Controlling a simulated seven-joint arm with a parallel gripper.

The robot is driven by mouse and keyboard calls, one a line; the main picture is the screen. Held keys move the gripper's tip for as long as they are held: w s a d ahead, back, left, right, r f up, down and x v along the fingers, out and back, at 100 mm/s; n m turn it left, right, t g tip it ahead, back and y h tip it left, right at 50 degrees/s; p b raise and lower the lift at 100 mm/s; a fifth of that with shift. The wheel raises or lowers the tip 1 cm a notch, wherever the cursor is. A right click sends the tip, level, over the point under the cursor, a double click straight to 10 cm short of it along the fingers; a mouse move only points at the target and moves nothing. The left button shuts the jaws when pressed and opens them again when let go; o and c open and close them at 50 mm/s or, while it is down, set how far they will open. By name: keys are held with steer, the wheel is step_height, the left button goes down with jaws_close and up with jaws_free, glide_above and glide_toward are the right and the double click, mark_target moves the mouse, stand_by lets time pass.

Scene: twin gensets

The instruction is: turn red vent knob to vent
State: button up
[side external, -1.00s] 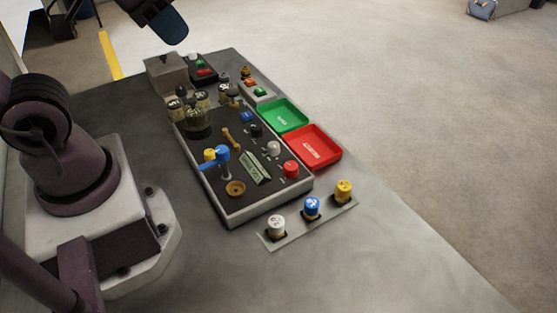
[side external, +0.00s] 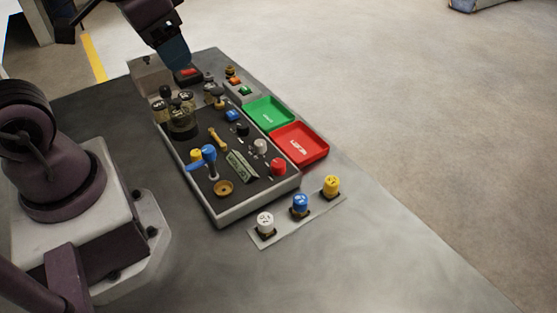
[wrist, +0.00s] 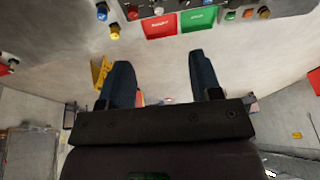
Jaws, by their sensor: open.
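The red knob (side external: 278,167) stands upright at the near right corner of the dark panel (side external: 232,200) in the side view. It also shows at the top of the wrist view (wrist: 132,13). My gripper (side external: 176,54) is above the far end of the bench, well apart from the red knob. In the wrist view my gripper (wrist: 158,62) has its two blue fingers spread with nothing between them. The knob's pointer and any vent marking are too small to read.
The red tray (side external: 322,150) and green tray (side external: 285,118) lie right of the panel. A strip (side external: 282,230) with white, blue and yellow knobs lies in front. A blue-handled valve (side external: 209,153) and dark-capped jars (side external: 182,122) stand up from the panel. The bench's right side is clear.

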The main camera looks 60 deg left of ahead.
steer(key=w+f+m+g, duration=0.3)
steer(key=w+f+m, duration=0.2)
steer(key=f, duration=0.1)
steer(key=m, duration=1.8)
glide_toward(278, 163)
steer(key=shift+h, duration=0.4)
steer(key=f, duration=0.9)
steer(key=shift+w+a+f, duration=0.2)
steer(key=shift+a+f, duration=0.15)
steer(key=c, duration=0.9)
